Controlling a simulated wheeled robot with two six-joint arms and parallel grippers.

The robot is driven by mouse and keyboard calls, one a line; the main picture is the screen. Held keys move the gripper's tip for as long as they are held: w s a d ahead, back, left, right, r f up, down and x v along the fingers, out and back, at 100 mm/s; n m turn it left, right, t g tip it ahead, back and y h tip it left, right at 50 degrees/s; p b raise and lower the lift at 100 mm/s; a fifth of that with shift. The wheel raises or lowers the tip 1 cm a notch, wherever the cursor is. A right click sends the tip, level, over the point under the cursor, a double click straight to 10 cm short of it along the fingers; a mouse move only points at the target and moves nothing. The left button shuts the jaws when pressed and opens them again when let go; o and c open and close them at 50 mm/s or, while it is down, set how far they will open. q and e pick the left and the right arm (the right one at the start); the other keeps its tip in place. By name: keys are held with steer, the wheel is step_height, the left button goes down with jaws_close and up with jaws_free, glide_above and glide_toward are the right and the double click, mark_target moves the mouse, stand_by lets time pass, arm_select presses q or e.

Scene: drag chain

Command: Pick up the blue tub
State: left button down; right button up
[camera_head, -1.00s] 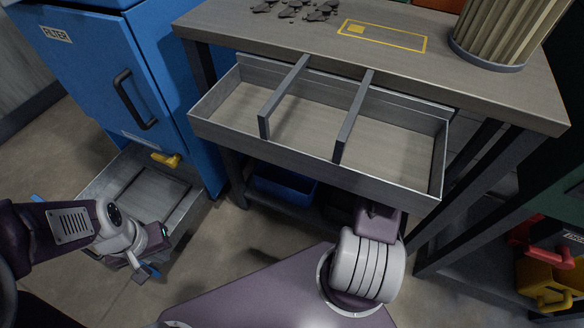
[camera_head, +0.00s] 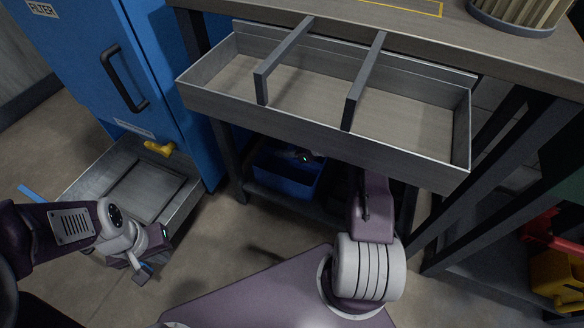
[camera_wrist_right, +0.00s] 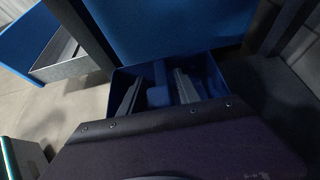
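The blue tub (camera_head: 285,180) stands on the low shelf under the workbench, below the pulled-out drawer. In the right wrist view the tub (camera_wrist_right: 215,80) is just ahead, partly covered by my own wrist. My right gripper (camera_wrist_right: 158,92) has its two grey fingers apart over the tub's inside, with a blue upright part of the tub visible between them. I cannot tell whether they touch it. In the head view the drawer mostly hides this gripper (camera_head: 306,156) at the tub's back right. My left gripper (camera_head: 118,262) is low at the left, its blue-tipped fingers apart and empty.
The open drawer (camera_head: 225,102) with two dividers overhangs the tub. A blue filter cabinet (camera_head: 85,65) stands left, with a metal tray (camera_head: 90,195) and yellow valve (camera_head: 159,148) below. Bench legs flank the tub. Yellow and red bins (camera_head: 556,275) are at the right.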

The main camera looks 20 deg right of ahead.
jaws_close()
stand_by(1.2)
